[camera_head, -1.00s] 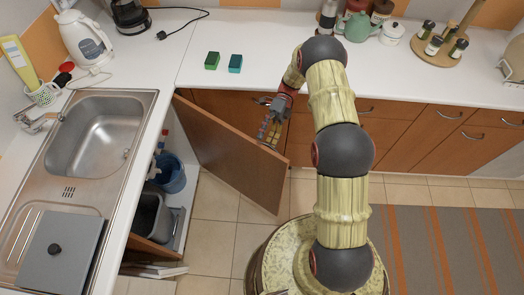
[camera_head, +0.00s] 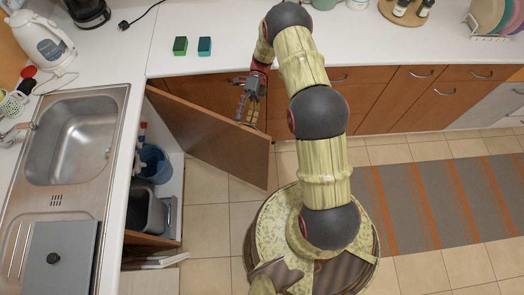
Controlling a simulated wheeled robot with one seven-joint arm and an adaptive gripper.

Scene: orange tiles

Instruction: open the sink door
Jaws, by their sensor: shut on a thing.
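The sink door (camera_head: 222,135) is a brown wooden panel below the counter beside the sink (camera_head: 70,135). It stands wide open, swung out from the cabinet, with its inner face towards the camera. The sink cabinet's inside is exposed, with a blue bucket (camera_head: 154,163) and a grey bin (camera_head: 146,207). My gripper (camera_head: 247,108) is at the outer side of the door near its free end, just beyond the top edge. It is shut on the door. The exact part it holds, and the handle, are hidden behind the panel.
Brown cabinets and drawers (camera_head: 398,97) line the wall behind my gripper. A green sponge (camera_head: 180,46) and a teal sponge (camera_head: 204,46) lie on the white counter (camera_head: 240,40). A striped rug (camera_head: 440,195) covers the floor at right. Tiled floor (camera_head: 208,205) is clear below the door.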

